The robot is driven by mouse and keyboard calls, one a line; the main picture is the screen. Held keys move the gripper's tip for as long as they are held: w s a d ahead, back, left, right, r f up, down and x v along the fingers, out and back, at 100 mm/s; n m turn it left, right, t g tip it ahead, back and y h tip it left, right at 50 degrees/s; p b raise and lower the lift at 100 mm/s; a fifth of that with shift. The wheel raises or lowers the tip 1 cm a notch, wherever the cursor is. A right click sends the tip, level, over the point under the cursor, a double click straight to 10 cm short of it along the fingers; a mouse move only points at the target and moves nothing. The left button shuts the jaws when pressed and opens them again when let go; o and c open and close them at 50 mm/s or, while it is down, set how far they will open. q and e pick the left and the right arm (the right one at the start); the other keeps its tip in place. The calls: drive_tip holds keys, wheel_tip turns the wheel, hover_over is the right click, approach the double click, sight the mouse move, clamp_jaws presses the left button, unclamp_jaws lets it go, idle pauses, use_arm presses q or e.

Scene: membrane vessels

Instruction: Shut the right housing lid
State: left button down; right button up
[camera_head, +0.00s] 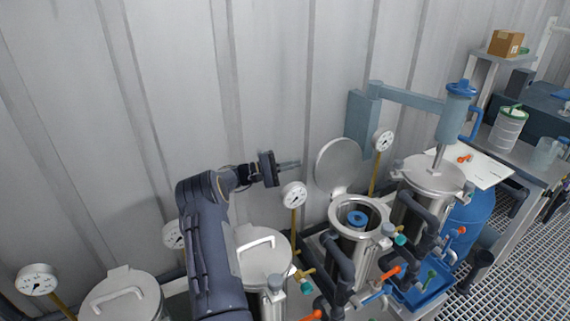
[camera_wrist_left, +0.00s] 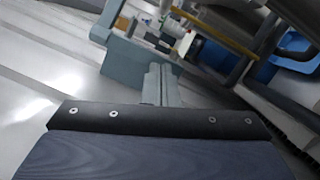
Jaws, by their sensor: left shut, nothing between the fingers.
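A round steel lid (camera_head: 338,163) stands open, upright on its hinge behind a steel housing (camera_head: 351,248). The housing mouth is uncovered and a blue ringed part (camera_head: 357,218) shows inside it. My left gripper (camera_head: 298,163) is shut and empty, just left of the open lid and at about its height. A small gap shows between fingertips and lid in the head view. The left wrist view shows the shut fingers (camera_wrist_left: 160,86) pointing away; I cannot make out the lid clearly there. My right gripper is not in view.
A pressure gauge (camera_head: 294,195) stands just below my left gripper. Another gauge (camera_head: 383,140) is right of the lid. Closed housings (camera_head: 264,255) stand to the left, and one (camera_head: 433,176) to the right under a blue-handled device (camera_head: 456,110) on a wall arm. The ribbed wall is close behind.

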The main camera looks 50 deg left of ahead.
use_arm(q)
drive_tip(key=w+d+r+p, duration=0.1)
drive_tip(key=w+d+p, duration=0.2)
drive_tip(key=d, duration=0.2)
drive_tip(key=shift+d+r, duration=0.4)
